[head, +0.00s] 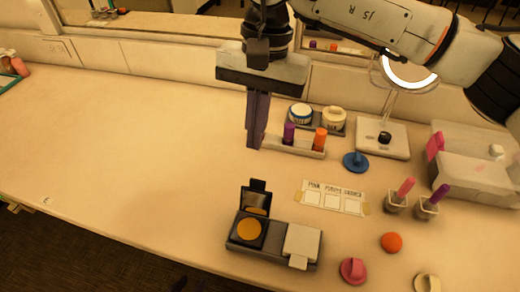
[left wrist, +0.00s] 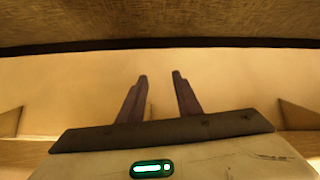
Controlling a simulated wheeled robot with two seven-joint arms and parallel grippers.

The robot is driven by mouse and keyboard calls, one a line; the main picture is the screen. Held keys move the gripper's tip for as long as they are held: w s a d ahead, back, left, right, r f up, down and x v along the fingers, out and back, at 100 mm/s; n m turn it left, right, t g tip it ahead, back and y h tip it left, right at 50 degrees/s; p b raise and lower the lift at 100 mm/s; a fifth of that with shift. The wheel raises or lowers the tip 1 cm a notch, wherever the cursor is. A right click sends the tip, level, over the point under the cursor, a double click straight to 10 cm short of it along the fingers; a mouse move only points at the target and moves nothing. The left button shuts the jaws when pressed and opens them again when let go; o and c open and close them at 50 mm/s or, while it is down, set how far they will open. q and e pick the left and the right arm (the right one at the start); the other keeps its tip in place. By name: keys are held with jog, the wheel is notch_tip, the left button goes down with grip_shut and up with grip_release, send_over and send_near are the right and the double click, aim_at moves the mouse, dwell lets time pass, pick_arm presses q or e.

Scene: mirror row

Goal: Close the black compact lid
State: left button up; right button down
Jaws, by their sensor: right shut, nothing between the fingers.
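The black compact (head: 236,243) stands near the table's front edge in the head view. Its black lid (head: 257,186) is open and stands upright at the back, with a mirror on its inner face, and a round orange-yellow pan shows in the base. My right gripper (head: 255,146) is shut and empty, pointing down behind the compact, apart from the lid. My left gripper (left wrist: 160,74) shows only in the left wrist view, with its two fingers apart and nothing between them; it is out of the head view.
A white compact (head: 303,241), shut, sits right beside the black one. A lipstick holder (head: 300,149), a label card (head: 333,198), a blue knobbed lid (head: 356,161), an orange ball (head: 391,242) and a pink knobbed lid (head: 353,270) lie to the right.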

jog(key=w+d+h, duration=0.1)
jog(key=w+d, duration=0.1)
pick_arm(q)
jog(key=shift+s+a+r+p, duration=0.15)
jog(key=shift+a+r+p, duration=0.25)
jog(key=shift+p, duration=0.75)
pick_arm(e)
send_over(256, 198)
jog(key=w+d, duration=0.1)
jog(key=w, duration=0.2)
notch_tip(256, 198, down, 7)
jog(key=shift+w+t, duration=0.2)
jog(key=shift+t, duration=0.1)
jog(key=shift+f, duration=0.1)
pick_arm(q)
jog(key=shift+f, duration=0.15)
